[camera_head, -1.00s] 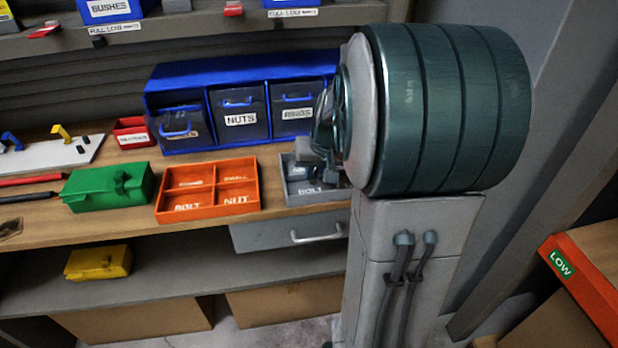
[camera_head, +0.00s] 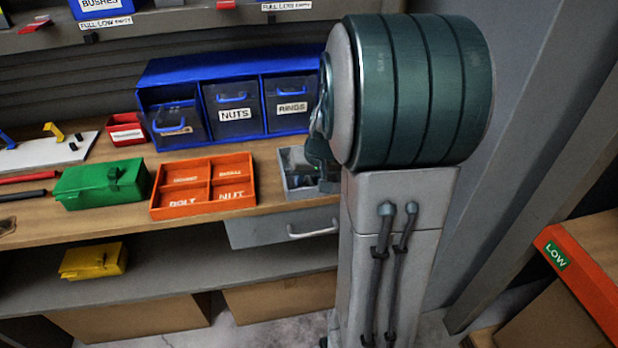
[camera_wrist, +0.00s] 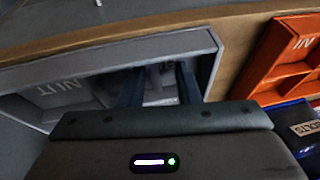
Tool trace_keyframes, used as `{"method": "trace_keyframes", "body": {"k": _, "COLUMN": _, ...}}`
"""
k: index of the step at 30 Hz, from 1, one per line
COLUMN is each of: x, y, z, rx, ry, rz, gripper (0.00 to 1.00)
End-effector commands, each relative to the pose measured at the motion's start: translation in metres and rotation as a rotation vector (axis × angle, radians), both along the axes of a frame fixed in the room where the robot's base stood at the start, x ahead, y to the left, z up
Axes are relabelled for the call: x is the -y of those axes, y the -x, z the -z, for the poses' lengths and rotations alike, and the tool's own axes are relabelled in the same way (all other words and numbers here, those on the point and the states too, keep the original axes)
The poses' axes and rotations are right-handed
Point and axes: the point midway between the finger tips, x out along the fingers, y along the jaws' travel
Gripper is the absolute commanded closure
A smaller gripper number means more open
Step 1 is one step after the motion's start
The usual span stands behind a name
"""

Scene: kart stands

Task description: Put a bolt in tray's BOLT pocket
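An orange tray (camera_head: 203,209) with four pockets, the front two marked BOLT and NUT, sits on the bench. It also shows in the wrist view (camera_wrist: 262,68). A grey tray (camera_head: 304,190) stands to its right, partly hidden by my arm. The wrist view shows this grey tray (camera_wrist: 208,42) with NUT on one wall. My gripper (camera_wrist: 160,84) reaches down into it with its fingers apart. A small pale shape lies between the fingers, too unclear to name as a bolt. In the head view the fingertips are hidden.
A blue cabinet (camera_head: 233,69) with clear drawers, including NUTS and RINGS, stands behind the trays. A green case (camera_head: 101,184) and a small red bin (camera_head: 126,130) lie left. A grey drawer (camera_head: 275,229) hangs under the bench. An orange-edged shelf (camera_head: 580,270) stands right.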

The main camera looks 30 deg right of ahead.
Motion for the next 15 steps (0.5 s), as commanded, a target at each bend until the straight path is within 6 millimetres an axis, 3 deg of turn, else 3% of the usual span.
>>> {"method": "trace_keyframes", "body": {"k": 8, "x": 0.0, "y": 0.001, "z": -0.002, "rx": -0.005, "ry": -0.001, "rz": 0.002, "gripper": 0.69}}
{"method": "trace_keyframes", "body": {"k": 15, "x": 0.001, "y": 0.014, "z": -0.041, "rx": 0.002, "ry": 0.001, "rz": -0.001, "gripper": 0.69}}
